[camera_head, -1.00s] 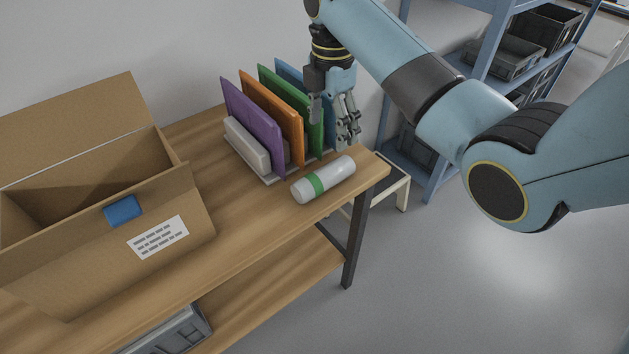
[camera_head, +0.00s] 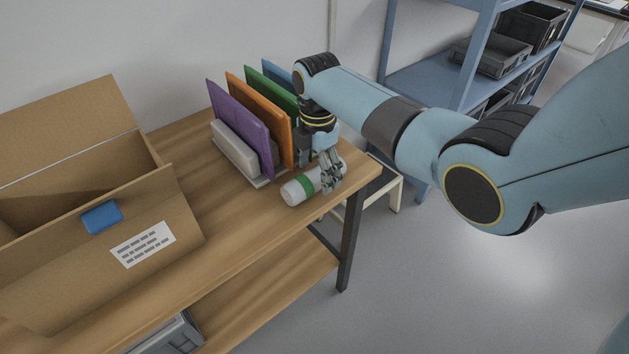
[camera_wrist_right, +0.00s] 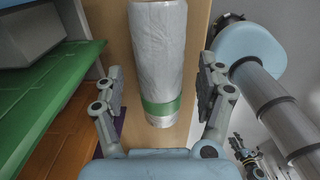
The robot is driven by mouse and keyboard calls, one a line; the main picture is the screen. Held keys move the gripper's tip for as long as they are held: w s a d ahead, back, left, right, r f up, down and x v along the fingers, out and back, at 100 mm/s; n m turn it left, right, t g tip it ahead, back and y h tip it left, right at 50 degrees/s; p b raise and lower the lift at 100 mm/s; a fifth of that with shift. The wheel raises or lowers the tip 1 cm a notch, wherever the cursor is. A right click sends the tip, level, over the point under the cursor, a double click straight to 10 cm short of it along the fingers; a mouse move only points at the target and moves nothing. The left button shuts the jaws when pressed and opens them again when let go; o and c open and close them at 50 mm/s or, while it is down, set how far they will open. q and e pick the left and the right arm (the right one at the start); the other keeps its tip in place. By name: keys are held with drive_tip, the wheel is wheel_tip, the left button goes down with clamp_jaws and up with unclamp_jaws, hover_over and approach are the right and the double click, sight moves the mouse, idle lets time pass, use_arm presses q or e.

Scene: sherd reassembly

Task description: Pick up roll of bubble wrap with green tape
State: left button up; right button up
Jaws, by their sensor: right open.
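The roll of bubble wrap (camera_head: 297,190) is a whitish cylinder with a band of green tape (camera_head: 307,184). It lies on its side on the table near the right front corner. My right gripper (camera_head: 331,186) is at the roll, over its right part, and hides some of it. In the right wrist view the roll (camera_wrist_right: 157,55) lies between the two open fingers (camera_wrist_right: 160,100), with a gap on each side. The green tape (camera_wrist_right: 161,107) shows near the fingertips' level.
A rack with upright purple (camera_head: 238,128), orange (camera_head: 262,120), green and blue panels stands just behind the roll. An open cardboard box (camera_head: 85,260) fills the table's left side. The table's right edge (camera_head: 365,182) is close to the roll. Blue shelving (camera_head: 430,85) stands beyond.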

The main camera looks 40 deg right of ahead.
drive_tip(key=shift+f, duration=0.85)
drive_tip(key=c, duration=1.2)
drive_tip(key=shift+o, duration=0.2)
drive_tip(key=shift+r, duration=0.1)
